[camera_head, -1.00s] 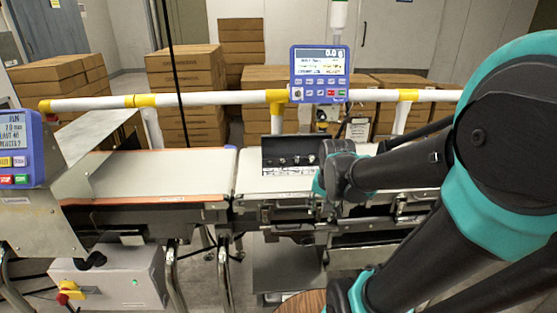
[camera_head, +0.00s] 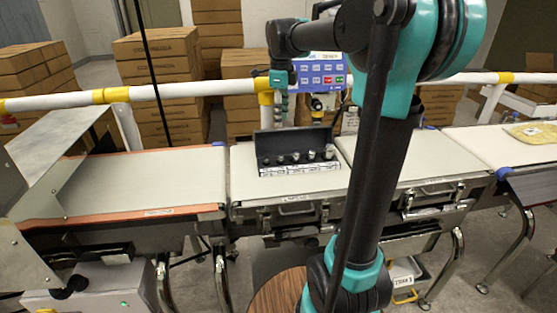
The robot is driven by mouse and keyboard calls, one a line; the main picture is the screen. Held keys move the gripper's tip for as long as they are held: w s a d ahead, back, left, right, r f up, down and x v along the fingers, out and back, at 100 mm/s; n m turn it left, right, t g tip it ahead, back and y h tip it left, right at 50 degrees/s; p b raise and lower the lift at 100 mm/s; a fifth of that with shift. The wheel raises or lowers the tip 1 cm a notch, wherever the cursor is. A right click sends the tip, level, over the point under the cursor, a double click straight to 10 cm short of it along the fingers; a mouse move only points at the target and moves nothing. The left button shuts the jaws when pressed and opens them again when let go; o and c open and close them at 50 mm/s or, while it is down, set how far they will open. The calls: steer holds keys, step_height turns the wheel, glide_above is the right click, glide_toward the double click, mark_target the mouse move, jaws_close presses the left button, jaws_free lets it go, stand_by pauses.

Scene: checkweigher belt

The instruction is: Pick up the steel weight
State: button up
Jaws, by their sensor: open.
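A black open case (camera_head: 264,146) stands on the white weighing belt, its lid raised at the back. Several small steel weights (camera_head: 328,153) stand in a row in it, growing larger toward the right. Which one is the task's weight cannot be told. My gripper (camera_head: 279,118) hangs from the wrist, pointing down, above and behind the case in the picture. It is open, apart from the weights, and small and partly blurred here.
The weighing belt (camera_head: 240,185) has bare room around the case. A white and yellow rail (camera_head: 180,90) and a blue display panel (camera_head: 322,72) stand behind. An infeed belt (camera_head: 130,180) lies left. A yellowish packet (camera_head: 533,133) lies on the right belt.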

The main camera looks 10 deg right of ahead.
glide_above(281, 156)
steer(key=f, duration=1)
steer(key=shift+s+f, duration=0.3)
steer(key=shift+f, duration=0.05)
steer(key=f, duration=0.4)
steer(key=shift+w, duration=0.3)
steer(key=shift+f, duration=0.65)
steer(key=shift+c, duration=0.2)
jaws_close()
